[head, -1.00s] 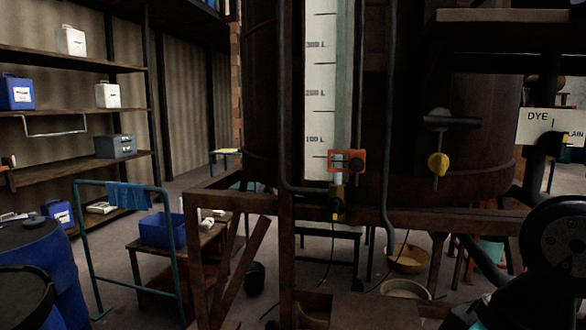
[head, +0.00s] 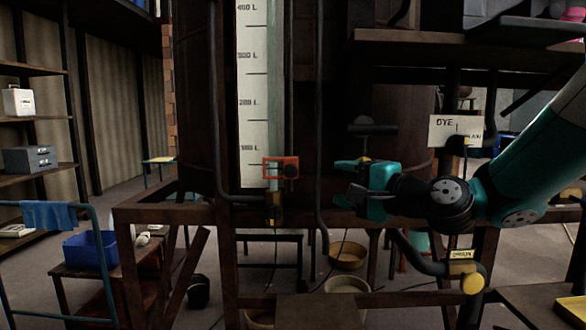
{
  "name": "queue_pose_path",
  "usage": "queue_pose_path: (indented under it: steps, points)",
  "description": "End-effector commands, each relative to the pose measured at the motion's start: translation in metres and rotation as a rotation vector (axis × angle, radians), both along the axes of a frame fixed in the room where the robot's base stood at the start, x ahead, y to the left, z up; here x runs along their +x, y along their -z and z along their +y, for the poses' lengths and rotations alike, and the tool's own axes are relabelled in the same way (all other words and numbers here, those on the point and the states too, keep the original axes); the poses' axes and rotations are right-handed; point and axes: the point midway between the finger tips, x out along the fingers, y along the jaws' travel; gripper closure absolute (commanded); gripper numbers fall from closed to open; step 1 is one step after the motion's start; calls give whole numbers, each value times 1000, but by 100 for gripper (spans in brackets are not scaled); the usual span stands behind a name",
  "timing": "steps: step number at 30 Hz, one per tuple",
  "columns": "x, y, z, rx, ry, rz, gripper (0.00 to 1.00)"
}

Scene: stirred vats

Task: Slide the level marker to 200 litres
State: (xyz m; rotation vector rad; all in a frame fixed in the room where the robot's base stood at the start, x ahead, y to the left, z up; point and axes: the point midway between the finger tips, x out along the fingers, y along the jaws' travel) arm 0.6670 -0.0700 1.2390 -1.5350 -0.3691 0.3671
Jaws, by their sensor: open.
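The level marker (head: 281,168) is a small orange-red frame with a dark knob on its right side. It sits on the glass sight tube beside the white level scale (head: 253,95), a little below the 100 L label. The 200 L label is above it, and 300 L and 400 L are higher up. My gripper (head: 345,183) is teal and black, to the right of the marker at about its height. It is open, points left, and appears empty. A gap shows between it and the marker in the picture; its depth I cannot tell.
A dark vertical pipe (head: 319,130) stands between my gripper and the marker in the picture. A dark valve handle (head: 372,127) is just above my gripper. A rusty beam (head: 310,216) runs below, with a DYE sign (head: 456,131) at right.

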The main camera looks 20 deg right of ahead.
Motion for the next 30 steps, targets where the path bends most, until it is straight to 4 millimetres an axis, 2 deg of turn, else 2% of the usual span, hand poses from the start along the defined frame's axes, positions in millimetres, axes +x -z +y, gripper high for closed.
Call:
queue_pose_path:
  steps: [9,15,21,30]
  points:
    - [67,-4,37,-4,-7,1,42]
    - [101,-3,54,-4,-4,0,42]
    - [119,-2,62,-4,-3,0,42]
    - [122,0,63,-4,-1,0,42]
